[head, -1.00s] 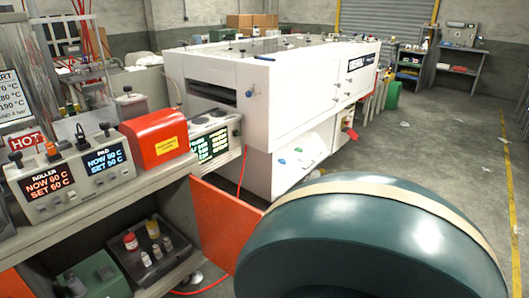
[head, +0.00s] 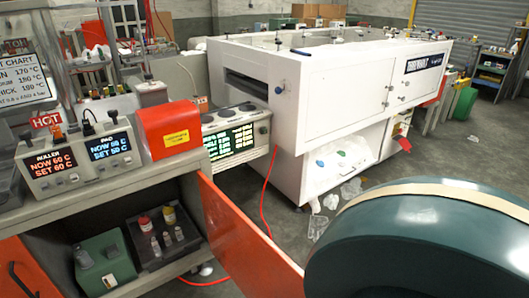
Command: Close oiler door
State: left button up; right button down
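The orange door (head: 238,240) of the grey bench cabinet stands open. It swings out from the cabinet's right side toward the camera, and its lower end runs off the bottom of the head view. The open compartment behind it shows a small green box-shaped unit (head: 104,262) and a dark tray (head: 181,249) with several small bottles. I cannot tell if the green unit is the oiler. Neither gripper is in the head view, so their state and distance from the door are hidden.
A large dark green rounded form very close to the camera covers the lower right; I cannot tell what it belongs to. A white machine (head: 340,95) stands behind. A red hose (head: 269,170) runs down to the floor. Heater controllers (head: 75,158) and a red box (head: 169,130) sit on the bench.

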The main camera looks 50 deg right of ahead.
aim_at(252, 260)
jog(key=k+l, duration=0.1)
jog(key=l, duration=0.25)
jog(key=k+l, duration=0.15)
jog(key=l, duration=0.2)
jog(key=k+l, duration=0.1)
jog(key=l, duration=0.25)
jog(key=k+l, duration=0.15)
jog(key=l, duration=0.2)
jog(key=k+l, duration=0.1)
jog(key=l, duration=0.25)
jog(key=k+l, duration=0.15)
jog(key=l, duration=0.2)
jog(key=k+l, duration=0.45)
jog(key=k, duration=0.35)
jog(key=i+z, duration=0.3)
jog(key=z, duration=0.15)
